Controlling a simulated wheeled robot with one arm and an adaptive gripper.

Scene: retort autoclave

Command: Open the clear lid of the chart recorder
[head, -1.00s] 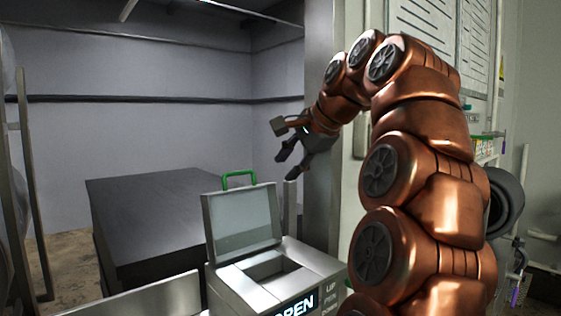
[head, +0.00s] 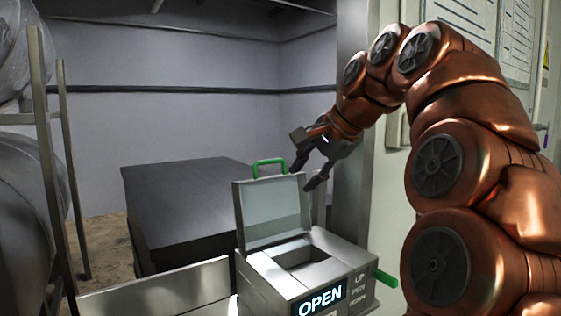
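The chart recorder (head: 268,283) is a grey metal box at the lower middle of the head view, with a lit sign reading "OPEN" on its front. Its clear lid (head: 272,212) stands raised, roughly upright at the back of the box, with a metal frame and a green handle (head: 269,163) on its top edge. The box's opening (head: 302,257) is uncovered. My gripper (head: 306,166) is just right of the lid's upper edge. Its dark fingers are spread and hold nothing. I cannot tell whether a finger touches the lid.
A large dark block (head: 190,200) stands behind the recorder. Metal posts (head: 52,150) and a rounded metal tank (head: 18,190) are on the left. A low metal panel (head: 160,288) is left of the recorder. A green lever (head: 386,279) sticks out at its right.

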